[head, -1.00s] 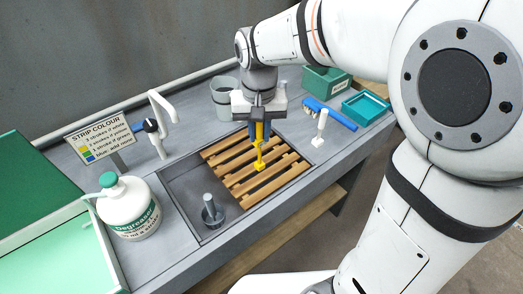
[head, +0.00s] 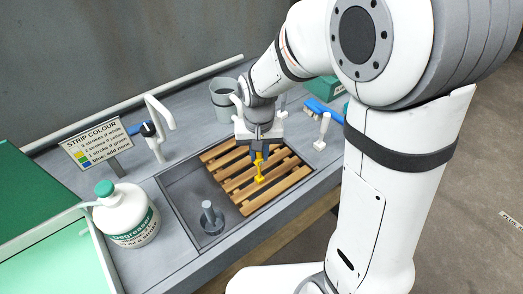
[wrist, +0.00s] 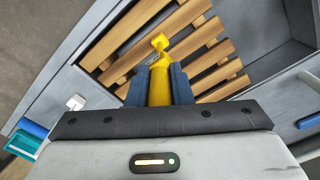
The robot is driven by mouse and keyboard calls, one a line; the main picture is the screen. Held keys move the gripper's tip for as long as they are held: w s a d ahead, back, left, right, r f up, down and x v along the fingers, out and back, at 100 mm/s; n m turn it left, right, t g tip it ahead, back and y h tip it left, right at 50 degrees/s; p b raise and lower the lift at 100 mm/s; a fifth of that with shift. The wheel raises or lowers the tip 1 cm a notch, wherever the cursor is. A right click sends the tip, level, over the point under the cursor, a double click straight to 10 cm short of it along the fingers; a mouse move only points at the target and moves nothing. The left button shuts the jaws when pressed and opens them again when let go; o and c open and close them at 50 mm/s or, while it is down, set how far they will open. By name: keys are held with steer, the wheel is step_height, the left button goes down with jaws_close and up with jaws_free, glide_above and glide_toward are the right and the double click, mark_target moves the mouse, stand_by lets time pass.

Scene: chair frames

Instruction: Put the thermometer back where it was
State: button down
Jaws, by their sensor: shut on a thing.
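A yellow thermometer (head: 259,174) is held upright in my gripper (head: 259,156), with its lower end over the wooden slatted rack (head: 228,172). In the wrist view the thermometer (wrist: 160,84) sits between the two blue fingers of my gripper (wrist: 159,84), which are shut on it. Its yellow tip reaches past the fingers toward the slats (wrist: 196,46). I cannot tell whether the tip touches the rack.
A degreaser jug (head: 128,214), a strip-colour sign (head: 99,143), a tap (head: 158,124), a grey bucket (head: 224,99), a blue brush (head: 320,108) and a small white post (head: 322,130) stand around.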

steer(key=shift+f, duration=0.25)
steer(key=c, duration=1.3)
jaws_free()
steer(key=shift+r, duration=0.1)
step_height(320, 180, up, 12)
steer(key=shift+r, duration=0.2)
steer(key=s+d+t, duration=0.3)
steer(key=s+d, duration=0.9)
steer(key=d, duration=0.1)
steer(key=shift+s+f, duration=0.25)
